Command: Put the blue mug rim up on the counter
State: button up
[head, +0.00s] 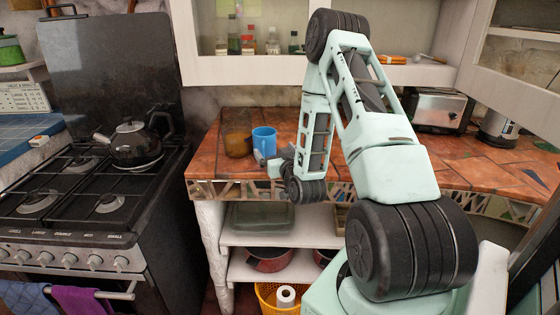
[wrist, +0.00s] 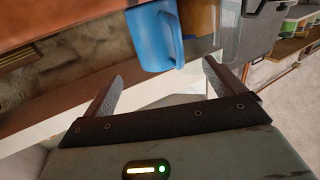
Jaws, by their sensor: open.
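The blue mug (head: 264,139) stands upright on the tiled counter (head: 205,163), near its left end. Which end faces up is too small to tell for certain. My gripper (head: 272,166) is in front of the mug, near the counter's front edge, and partly hidden by my arm. In the wrist view my gripper (wrist: 158,88) has its two fingers wide apart with nothing between them. The mug (wrist: 156,38) lies just beyond the fingertips there, with its handle on the right side.
A brown jar (head: 238,144) stands close to the mug's left. A stove with a black kettle (head: 135,144) is at the left. A toaster (head: 437,110) is at the back right. Wall cabinets hang above. The counter right of my arm has clear room.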

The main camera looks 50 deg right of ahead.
jog(key=a+n+g+y, duration=0.65)
jog(key=a+y, duration=0.35)
jog(key=a, duration=1.9)
jog(key=s+a+r+n+g, duration=0.4)
jog(key=s+a+g, duration=0.2)
jog(key=s+a, duration=0.85)
jog(key=s+r+n+g+h, duration=0.1)
jog(key=s+r+n+g, duration=0.1)
jog(key=s, duration=1)
jog(key=shift+s+a+r+g+b, duration=0.2)
jog(key=shift+a+r+g+b, duration=0.2)
jog(key=shift+g, duration=0.35)
jog(key=shift+n, duration=0.25)
